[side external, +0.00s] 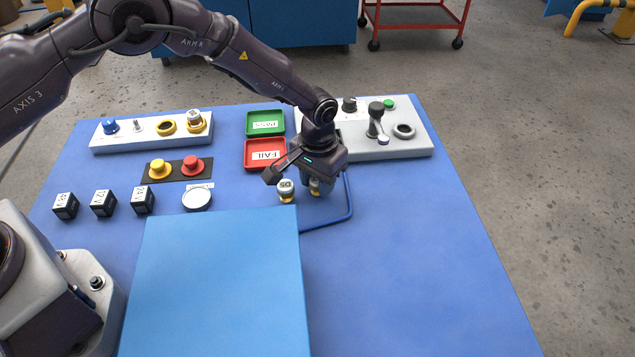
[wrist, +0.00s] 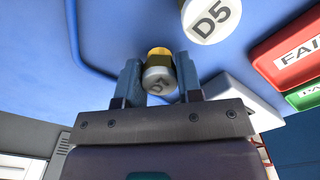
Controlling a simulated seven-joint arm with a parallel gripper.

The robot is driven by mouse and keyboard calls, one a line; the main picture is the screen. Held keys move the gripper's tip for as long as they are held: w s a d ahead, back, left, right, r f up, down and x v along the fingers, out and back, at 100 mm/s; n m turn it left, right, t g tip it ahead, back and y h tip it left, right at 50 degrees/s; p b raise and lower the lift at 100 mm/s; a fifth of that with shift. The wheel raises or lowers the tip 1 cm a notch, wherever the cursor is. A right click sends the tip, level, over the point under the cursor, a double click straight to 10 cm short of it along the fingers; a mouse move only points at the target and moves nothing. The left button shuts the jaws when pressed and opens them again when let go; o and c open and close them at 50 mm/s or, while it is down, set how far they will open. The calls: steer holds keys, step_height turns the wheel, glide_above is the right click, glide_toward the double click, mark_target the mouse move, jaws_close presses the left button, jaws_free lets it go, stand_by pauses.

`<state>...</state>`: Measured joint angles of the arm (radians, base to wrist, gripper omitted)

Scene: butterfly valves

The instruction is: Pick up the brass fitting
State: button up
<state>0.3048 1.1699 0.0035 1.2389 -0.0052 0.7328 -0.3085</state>
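A small fitting with a pale lettered cap and a brass-yellow base (wrist: 158,77) sits between the two fingers of my gripper (wrist: 159,82) in the wrist view. The fingers lie against both its sides with no clear gap, and its cap label is only partly readable. In the side external view the fitting (side external: 316,193) shows under my gripper (side external: 314,184), low over the blue table. I cannot tell whether it touches the table. A second fitting marked D5 (side external: 286,191) stands upright just left of my gripper; it also shows in the wrist view (wrist: 208,16).
A red FAIL tray (side external: 252,165) and a green tray (side external: 252,130) lie behind to the left. A grey panel with a lever (side external: 405,152) stands behind to the right. A raised light-blue block (side external: 215,285) fills the front. The table's right side is clear.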

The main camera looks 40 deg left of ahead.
steer(key=shift+r, duration=0.15)
steer(key=shift+r, duration=0.3)
step_height(320, 180, up, 2)
steer(key=shift+r, duration=0.25)
steer(key=s+a+r, duration=0.4)
steer(key=s+r, duration=0.5)
steer(key=s, duration=0.4)
steer(key=shift+s+r, duration=0.2)
steer(key=shift+r, duration=0.15)
